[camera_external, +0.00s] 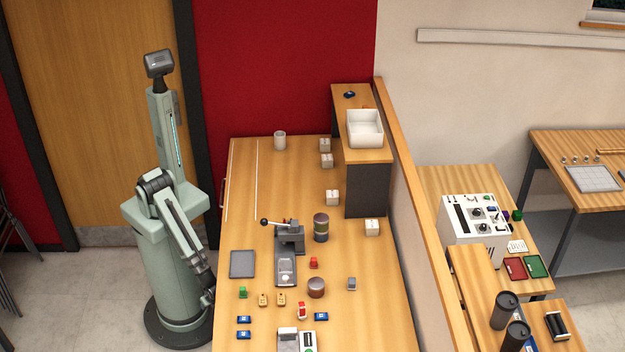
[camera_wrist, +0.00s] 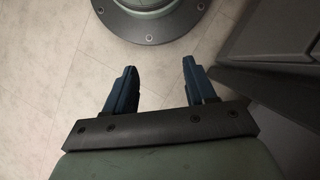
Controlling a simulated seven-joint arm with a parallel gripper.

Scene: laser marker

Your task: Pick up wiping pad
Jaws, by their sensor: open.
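No object is clearly recognisable as the wiping pad. A flat grey rectangular slab (camera_external: 242,264) lies on the near left part of the wooden table. Small blue blocks (camera_external: 244,320) lie near the table's front, and another blue item (camera_external: 349,94) rests on the raised shelf. I cannot tell which of these is the pad. My gripper (camera_wrist: 159,68) is open and empty, with its two dark blue fingers apart over the pale floor. In the external view my arm hangs down beside the table's left edge, away from these objects.
The table (camera_external: 290,180) also carries a lever press (camera_external: 288,240), a dark jar (camera_external: 321,228), a brown round pot (camera_external: 316,288) and several small coloured items. A white bin (camera_external: 365,128) stands on the shelf. The table's back left area is mostly clear.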

